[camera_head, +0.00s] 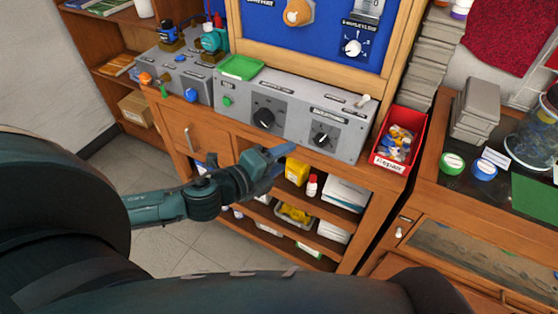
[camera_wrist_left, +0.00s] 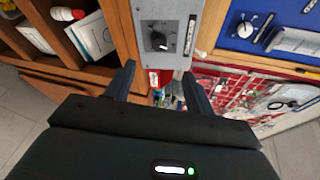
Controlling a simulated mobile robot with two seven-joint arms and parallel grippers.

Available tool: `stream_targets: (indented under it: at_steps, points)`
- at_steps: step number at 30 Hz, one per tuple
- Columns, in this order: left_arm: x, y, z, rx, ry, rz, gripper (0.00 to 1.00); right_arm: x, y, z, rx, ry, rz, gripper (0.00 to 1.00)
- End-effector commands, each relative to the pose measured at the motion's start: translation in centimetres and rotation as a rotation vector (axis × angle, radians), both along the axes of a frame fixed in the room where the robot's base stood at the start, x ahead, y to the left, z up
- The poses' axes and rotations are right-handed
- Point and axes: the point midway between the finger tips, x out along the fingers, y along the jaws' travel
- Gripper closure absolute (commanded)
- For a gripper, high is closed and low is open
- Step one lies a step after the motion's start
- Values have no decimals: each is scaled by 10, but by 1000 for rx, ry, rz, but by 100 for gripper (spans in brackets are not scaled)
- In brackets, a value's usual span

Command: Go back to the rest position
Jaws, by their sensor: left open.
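My left gripper (camera_head: 276,163) is in front of the wooden workbench, below the front edge of the grey control box (camera_head: 292,116). In the left wrist view the two dark fingers of the left gripper (camera_wrist_left: 160,85) stand apart with nothing between them. Beyond them, that view shows a black knob (camera_wrist_left: 158,40) on the grey box. My right gripper is in neither view; dark arm parts of mine fill the lower left of the head view.
The red repair bin (camera_head: 380,163) holds several small parts at the bench's right end. A green tray (camera_head: 240,67) lies on the grey box. Grey floor is clear at lower left.

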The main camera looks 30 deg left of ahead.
Motion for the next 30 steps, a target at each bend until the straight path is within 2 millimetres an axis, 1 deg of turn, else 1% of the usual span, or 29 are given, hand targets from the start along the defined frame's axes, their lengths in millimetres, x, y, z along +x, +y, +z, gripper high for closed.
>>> stream_targets:
  at_steps: [15,18,20,23,26,27,30]
  points:
    - [-1,0,0,-1,1,0,46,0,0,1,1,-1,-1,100]
    - [-4,-3,-6,-43,27,14,46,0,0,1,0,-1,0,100]
    - [-9,-7,-16,-118,72,41,46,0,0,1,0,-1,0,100]
    - [-24,-20,-44,-339,203,130,46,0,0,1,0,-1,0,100]
    - [-47,-33,-78,-631,369,272,46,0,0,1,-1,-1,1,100]
    - [-58,-37,-92,-748,434,337,46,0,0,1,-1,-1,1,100]
    - [-86,-45,-122,-1020,572,504,46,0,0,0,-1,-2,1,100]
